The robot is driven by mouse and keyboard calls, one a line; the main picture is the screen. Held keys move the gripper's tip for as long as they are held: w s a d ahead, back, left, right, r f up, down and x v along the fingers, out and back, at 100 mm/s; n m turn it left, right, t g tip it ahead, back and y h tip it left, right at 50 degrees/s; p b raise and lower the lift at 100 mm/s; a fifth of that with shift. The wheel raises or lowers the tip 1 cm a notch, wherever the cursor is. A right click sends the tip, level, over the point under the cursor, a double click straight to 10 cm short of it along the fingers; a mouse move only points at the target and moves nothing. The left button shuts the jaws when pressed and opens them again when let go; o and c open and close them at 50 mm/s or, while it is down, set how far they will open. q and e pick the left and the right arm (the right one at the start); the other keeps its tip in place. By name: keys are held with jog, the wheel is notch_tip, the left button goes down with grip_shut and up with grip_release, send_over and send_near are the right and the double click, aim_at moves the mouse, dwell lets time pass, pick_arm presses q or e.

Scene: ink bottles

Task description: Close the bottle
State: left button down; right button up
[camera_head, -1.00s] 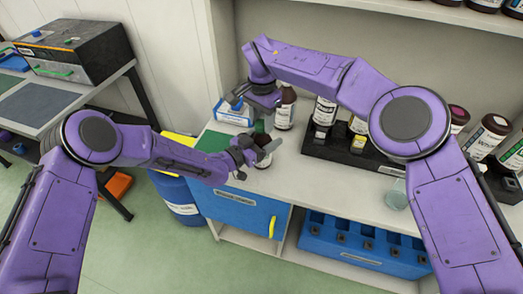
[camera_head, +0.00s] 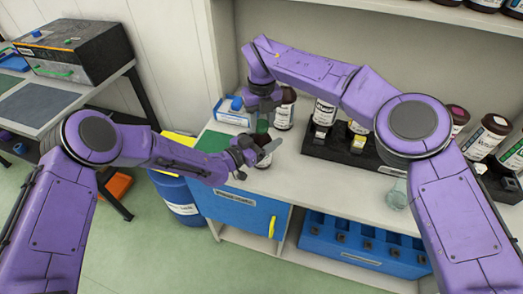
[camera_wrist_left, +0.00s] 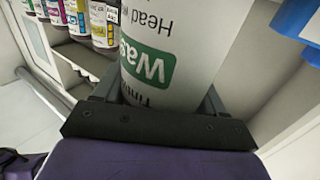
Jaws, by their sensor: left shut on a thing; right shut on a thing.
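The bottle (camera_head: 264,160) is dark with a pale label and stands at the front left of the white counter. In the left wrist view its white label (camera_wrist_left: 190,40) with a green patch fills the space between my fingers. My left gripper (camera_head: 258,154) is shut on the bottle's body. A green cap (camera_head: 262,127) shows right at the bottle's top. My right gripper (camera_head: 264,112) is above it, shut on the cap, with its fingers pointing down. Whether the cap is fully seated is too small to tell.
Another brown bottle (camera_head: 285,112) stands close behind my right gripper, near a blue-and-white box (camera_head: 232,114). A black rack (camera_head: 335,149) with bottles is to the right, and a glass beaker (camera_head: 396,196) stands near the front edge. A green mat (camera_head: 212,141) lies at left.

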jog(key=m, duration=0.9)
jog(key=shift+m, duration=0.4)
jog(key=m, duration=0.5)
jog(key=shift+m, duration=0.4)
jog(key=m, duration=0.4)
jog(key=o, duration=1.2)
jog(key=shift+c, duration=0.2)
jog(key=shift+r, duration=2.25)
jog(key=shift+c, duration=0.4)
